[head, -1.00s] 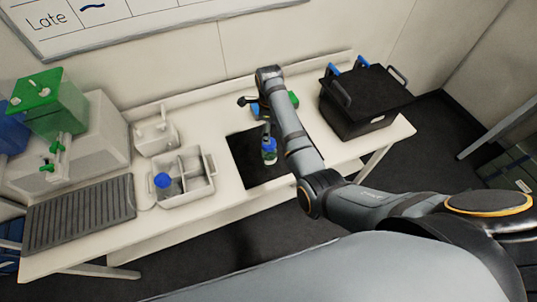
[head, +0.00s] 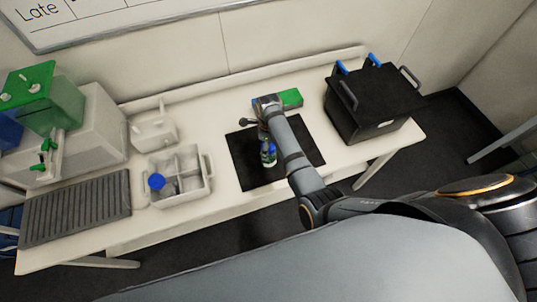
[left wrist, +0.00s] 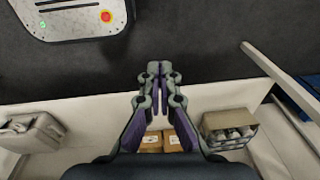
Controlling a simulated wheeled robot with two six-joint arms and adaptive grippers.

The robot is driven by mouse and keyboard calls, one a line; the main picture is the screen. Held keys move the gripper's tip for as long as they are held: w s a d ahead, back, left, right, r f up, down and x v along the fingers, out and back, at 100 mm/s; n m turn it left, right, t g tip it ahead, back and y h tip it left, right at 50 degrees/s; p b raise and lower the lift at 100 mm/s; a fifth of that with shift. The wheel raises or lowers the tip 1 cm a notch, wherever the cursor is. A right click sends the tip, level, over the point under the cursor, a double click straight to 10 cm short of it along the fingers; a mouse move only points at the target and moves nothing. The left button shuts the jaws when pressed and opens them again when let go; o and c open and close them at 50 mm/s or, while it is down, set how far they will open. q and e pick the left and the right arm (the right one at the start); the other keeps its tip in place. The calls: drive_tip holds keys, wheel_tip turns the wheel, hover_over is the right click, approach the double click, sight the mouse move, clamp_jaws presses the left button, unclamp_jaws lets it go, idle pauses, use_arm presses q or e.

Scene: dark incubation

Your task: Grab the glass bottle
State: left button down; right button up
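A small bottle with a blue cap and green-and-white label (head: 268,155) stands on the black mat (head: 245,172) on the bench. A second blue cap (head: 156,182) shows in the left compartment of the white divided caddy (head: 187,197). I cannot tell from the picture which one is glass. My right gripper (head: 256,128) hangs over the mat, just behind and above the bottle on the mat. Its wrist hides much of it, so its opening and any contact are unclear. My left gripper (left wrist: 160,85) is shut and empty in the left wrist view, away from the bottle.
A black box with handles (head: 372,100) stands at the right of the bench. A green rack (head: 291,97) lies behind the mat. A grey ribbed mat (head: 77,208) and a white machine with a green top (head: 30,85) are at the left. Cardboard boxes (left wrist: 162,141) show in the left wrist view.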

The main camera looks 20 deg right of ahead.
drive_tip(key=shift+s+a+r, duration=0.15)
drive_tip(key=shift+s+a, duration=0.1)
drive_tip(key=shift+c, duration=1.1)
drive_tip(key=shift+s+a+r, duration=0.15)
drive_tip(key=shift+c, duration=3.6)
drive_tip(key=shift+d+f, duration=0.2)
drive_tip(key=shift+d, duration=0.05)
drive_tip(key=shift+c, duration=1.2)
use_arm(q)
drive_tip(key=shift+s+a, duration=0.35)
drive_tip(key=shift+s, duration=0.2)
use_arm(e)
drive_tip(key=shift+a, duration=0.1)
clamp_jaws()
